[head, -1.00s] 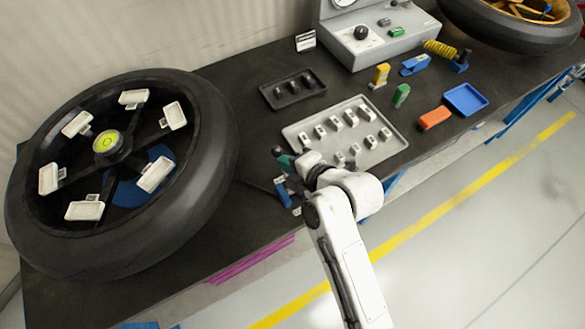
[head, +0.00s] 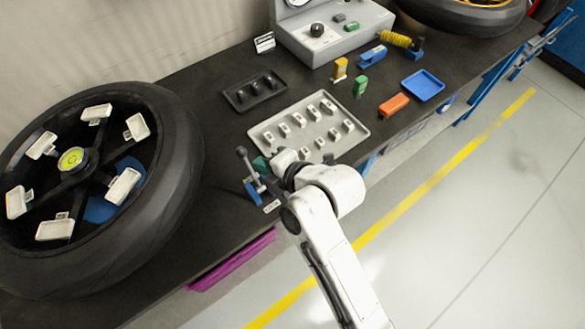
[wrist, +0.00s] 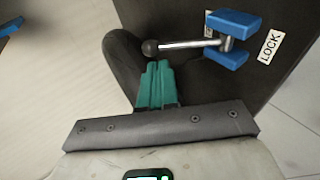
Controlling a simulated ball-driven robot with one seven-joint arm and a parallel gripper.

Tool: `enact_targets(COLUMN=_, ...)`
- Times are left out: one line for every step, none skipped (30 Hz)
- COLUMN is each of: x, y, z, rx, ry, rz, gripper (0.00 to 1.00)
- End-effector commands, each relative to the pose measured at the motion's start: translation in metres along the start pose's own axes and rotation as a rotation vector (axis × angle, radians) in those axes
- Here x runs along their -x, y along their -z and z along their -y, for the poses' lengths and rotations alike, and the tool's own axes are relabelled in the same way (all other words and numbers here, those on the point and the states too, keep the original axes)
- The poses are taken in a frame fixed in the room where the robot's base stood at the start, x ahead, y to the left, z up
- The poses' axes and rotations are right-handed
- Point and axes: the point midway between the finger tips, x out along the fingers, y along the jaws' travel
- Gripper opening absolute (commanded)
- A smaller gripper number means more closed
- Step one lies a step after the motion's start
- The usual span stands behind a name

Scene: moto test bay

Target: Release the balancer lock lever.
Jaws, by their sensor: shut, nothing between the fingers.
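The balancer lock lever is a thin metal rod with a black ball knob (wrist: 150,47) and a blue pivot bracket (wrist: 232,38). In the wrist view the rod runs sideways from the bracket to the knob, with a white LOCK label (wrist: 270,47) beside the bracket. In the head view the lever (head: 248,165) stands tilted up at the bench's front edge. My gripper (wrist: 157,66) has green fingers, shut and empty, with the tips just below the knob in the wrist view. My gripper (head: 261,165) in the head view is right of the knob; contact is unclear.
A wheel with a dark tyre (head: 180,195) stands left of the lever. A grey tray (head: 345,154) of several small weights lies just behind my gripper. A black tray (head: 233,101), an orange block (head: 394,105) and a blue tray (head: 424,86) lie farther back.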

Motion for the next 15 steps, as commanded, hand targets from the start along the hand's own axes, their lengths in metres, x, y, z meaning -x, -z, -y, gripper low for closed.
enact_targets(x=0.006, y=-0.001, z=0.0, rx=0.0, ry=-0.002, rz=0.002, gripper=0.0)
enact_targets(x=0.01, y=-0.001, z=0.0, rx=0.0, ry=-0.002, rz=0.002, gripper=0.0)
enact_targets(x=0.015, y=-0.001, z=-0.001, rx=-0.001, ry=-0.002, rz=0.002, gripper=0.0)
enact_targets(x=0.02, y=-0.001, z=-0.001, rx=-0.001, ry=-0.002, rz=0.002, gripper=0.0)
enact_targets(x=0.024, y=-0.001, z=-0.002, rx=-0.001, ry=-0.002, rz=0.002, gripper=0.0)
enact_targets(x=0.03, y=-0.001, z=-0.003, rx=0.0, ry=-0.002, rz=0.002, gripper=0.0)
enact_targets(x=0.035, y=-0.001, z=-0.003, rx=0.0, ry=-0.002, rz=0.002, gripper=0.0)
enact_targets(x=0.04, y=-0.001, z=-0.004, rx=-0.001, ry=-0.002, rz=0.002, gripper=0.0)
enact_targets(x=0.047, y=-0.001, z=-0.004, rx=-0.001, ry=-0.002, rz=0.001, gripper=0.0)
enact_targets(x=0.052, y=-0.001, z=-0.005, rx=-0.001, ry=-0.002, rz=0.001, gripper=0.0)
enact_targets(x=0.056, y=-0.001, z=-0.005, rx=-0.001, ry=-0.001, rz=0.001, gripper=0.0)
enact_targets(x=0.062, y=-0.001, z=-0.007, rx=0.0, ry=-0.003, rz=0.001, gripper=0.0)
enact_targets(x=0.065, y=-0.001, z=-0.007, rx=-0.001, ry=-0.001, rz=0.001, gripper=0.0)
enact_targets(x=0.069, y=-0.001, z=-0.008, rx=-0.001, ry=-0.002, rz=0.001, gripper=0.0)
enact_targets(x=0.072, y=-0.001, z=-0.008, rx=-0.001, ry=-0.001, rz=0.001, gripper=0.0)
